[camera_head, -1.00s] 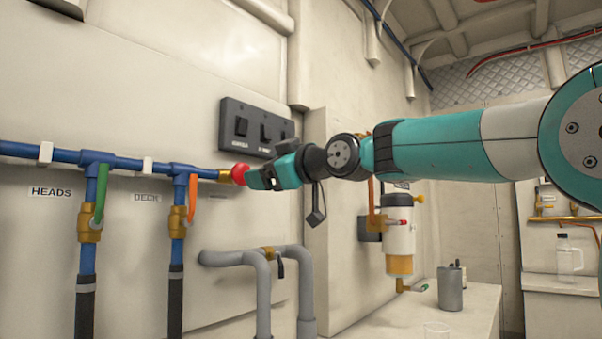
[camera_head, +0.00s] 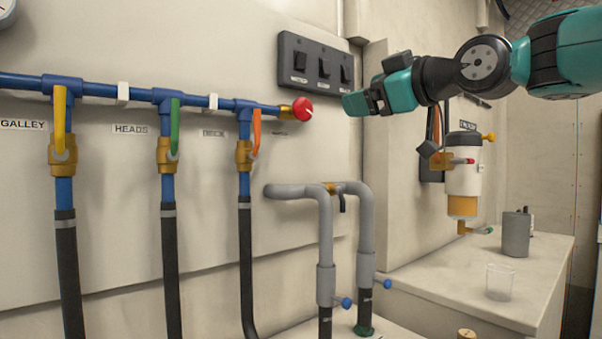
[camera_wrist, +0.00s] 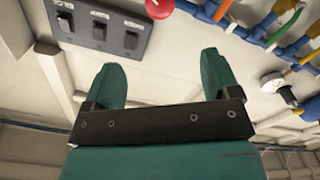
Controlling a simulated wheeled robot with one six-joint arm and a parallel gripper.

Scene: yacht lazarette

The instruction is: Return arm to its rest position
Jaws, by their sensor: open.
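My gripper (camera_head: 352,104) is at the upper right of the head view, to the right of the red knob (camera_head: 302,110) at the end of the blue pipe. A gap of bare wall shows between the fingertips and the knob. In the wrist view my gripper (camera_wrist: 165,75) has its two teal fingers spread wide with nothing between them. The red knob (camera_wrist: 159,7) shows at the top edge of the wrist view, beyond the fingers. My arm reaches in from the upper right.
The switch panel (camera_head: 315,65) is on the wall just behind and left of my gripper. A white filter unit (camera_head: 463,180) hangs below my wrist. A grey canister (camera_head: 516,234) and a clear cup (camera_head: 499,282) stand on the bench. Grey pipes (camera_head: 325,240) rise in front of the wall.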

